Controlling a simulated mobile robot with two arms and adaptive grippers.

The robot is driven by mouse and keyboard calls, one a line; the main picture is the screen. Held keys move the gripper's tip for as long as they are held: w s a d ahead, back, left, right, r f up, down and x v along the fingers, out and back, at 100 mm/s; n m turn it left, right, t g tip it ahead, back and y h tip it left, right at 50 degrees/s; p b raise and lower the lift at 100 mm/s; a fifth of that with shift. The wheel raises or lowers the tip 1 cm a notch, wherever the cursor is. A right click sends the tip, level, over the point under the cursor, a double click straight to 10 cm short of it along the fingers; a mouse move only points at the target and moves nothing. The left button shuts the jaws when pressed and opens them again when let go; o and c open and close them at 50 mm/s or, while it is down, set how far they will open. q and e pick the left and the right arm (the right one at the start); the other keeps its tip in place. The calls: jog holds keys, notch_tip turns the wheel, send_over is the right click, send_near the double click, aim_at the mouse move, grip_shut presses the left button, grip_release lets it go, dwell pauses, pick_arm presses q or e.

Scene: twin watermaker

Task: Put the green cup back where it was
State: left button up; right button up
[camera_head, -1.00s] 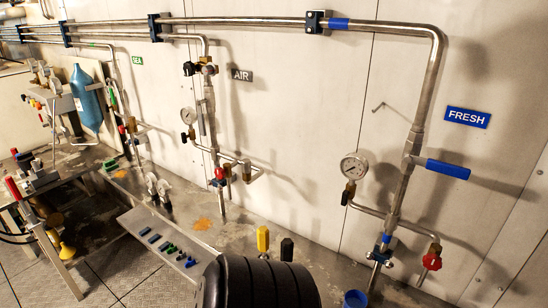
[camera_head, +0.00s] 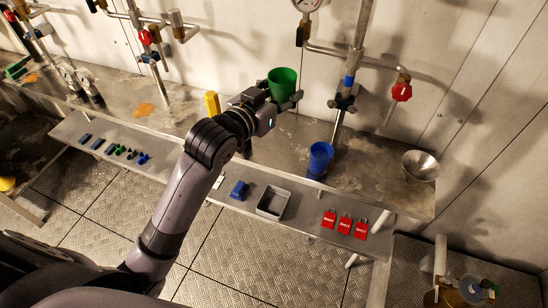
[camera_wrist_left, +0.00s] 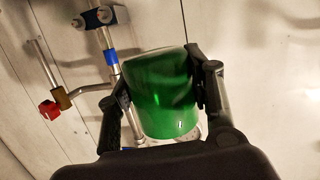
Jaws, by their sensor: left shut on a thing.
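The green cup (camera_head: 282,84) is held by my left gripper (camera_head: 284,103), above the steel bench near the wall. In the left wrist view the green cup (camera_wrist_left: 162,95) sits between the two fingers, which touch it on both sides. A blue cup (camera_head: 320,157) stands on the bench below and to the right of my left gripper. My right gripper is not in view.
The steel bench (camera_head: 385,185) has a metal bowl (camera_head: 420,165) at its right end. A pipe with a red valve handle (camera_head: 401,92) rises behind the blue cup.

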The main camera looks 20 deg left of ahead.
pick_arm(q)
jog(key=shift+w+a+f+b, duration=0.15)
jog(key=shift+w+b, duration=0.1)
jog(key=shift+w, duration=0.15)
jog(key=shift+w+a+f+b, duration=0.15)
jog(key=shift+w+b, duration=0.1)
jog(key=shift+w, duration=0.15)
jog(key=shift+w+r+m, duration=0.1)
jog(key=shift+w+m, duration=0.2)
jog(key=shift+w+b, duration=0.15)
jog(key=shift+b, duration=0.2)
jog(key=b, duration=0.2)
send_over(281, 152)
notch_tip(281, 152, down, 15)
jog(key=shift+r, duration=0.1)
jog(key=shift+f, duration=2.4)
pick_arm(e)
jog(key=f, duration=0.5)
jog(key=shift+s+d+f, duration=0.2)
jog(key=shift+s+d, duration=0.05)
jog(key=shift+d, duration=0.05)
